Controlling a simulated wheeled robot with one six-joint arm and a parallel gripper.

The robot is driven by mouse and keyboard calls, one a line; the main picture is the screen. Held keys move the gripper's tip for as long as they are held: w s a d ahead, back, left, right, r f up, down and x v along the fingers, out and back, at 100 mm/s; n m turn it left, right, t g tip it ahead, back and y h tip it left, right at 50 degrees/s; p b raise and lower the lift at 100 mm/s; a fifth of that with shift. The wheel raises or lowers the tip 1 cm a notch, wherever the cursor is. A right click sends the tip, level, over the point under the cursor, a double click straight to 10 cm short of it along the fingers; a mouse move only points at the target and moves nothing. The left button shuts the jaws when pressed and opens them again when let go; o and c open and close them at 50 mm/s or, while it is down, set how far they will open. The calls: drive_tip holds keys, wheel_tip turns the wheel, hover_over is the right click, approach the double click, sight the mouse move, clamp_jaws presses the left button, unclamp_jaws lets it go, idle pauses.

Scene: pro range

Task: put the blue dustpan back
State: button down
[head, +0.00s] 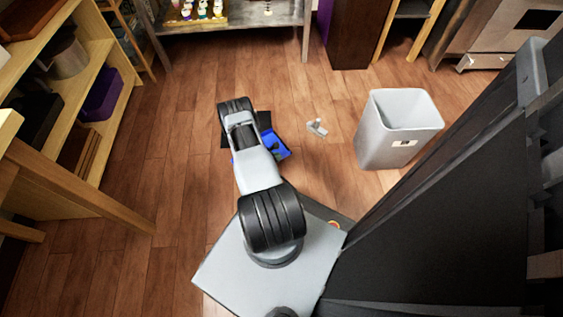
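The blue dustpan (277,146) lies low near the floor in the middle of the head view, partly covered by my arm. A bit of blue also shows on the left side of the arm. A dark flat patch (264,119) shows beside and behind the dustpan; I cannot tell what it is. My arm reaches out over the dustpan. My gripper is hidden behind the arm links, so its opening and any contact with the dustpan do not show.
A small pale object (317,127) lies on the floor right of the dustpan. A grey bin (385,145) stands further right. A wooden shelf (100,52) is at left, and a bench (232,25) at the back. Floor left of the arm is clear.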

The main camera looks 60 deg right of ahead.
drive_tip(key=shift+m+g+y, duration=0.3)
drive_tip(key=shift+m+g, duration=0.1)
drive_tip(key=shift+m, duration=0.1)
drive_tip(key=shift+s+f+b, duration=0.45)
drive_tip(key=shift+f+b, duration=0.4)
drive_tip(key=shift+f, duration=0.6)
drive_tip(key=shift+s+f+b, duration=0.4)
drive_tip(key=shift+f+b, duration=0.5)
drive_tip(key=shift+f, duration=0.55)
drive_tip(key=shift+s+f+b, duration=0.45)
drive_tip(key=shift+f+b, duration=0.4)
drive_tip(key=shift+f, duration=0.6)
drive_tip(key=shift+f, duration=0.65)
drive_tip(key=c, duration=1.2)
unclamp_jaws()
drive_tip(key=shift+r, duration=0.1)
drive_tip(key=p+v, duration=0.5)
drive_tip(key=v, duration=0.8)
drive_tip(key=shift+w+a+r, duration=0.15)
drive_tip(key=shift+a+r, duration=0.05)
drive_tip(key=shift+a, duration=0.1)
drive_tip(key=shift+r+p, duration=0.1)
drive_tip(key=shift+p, duration=0.2)
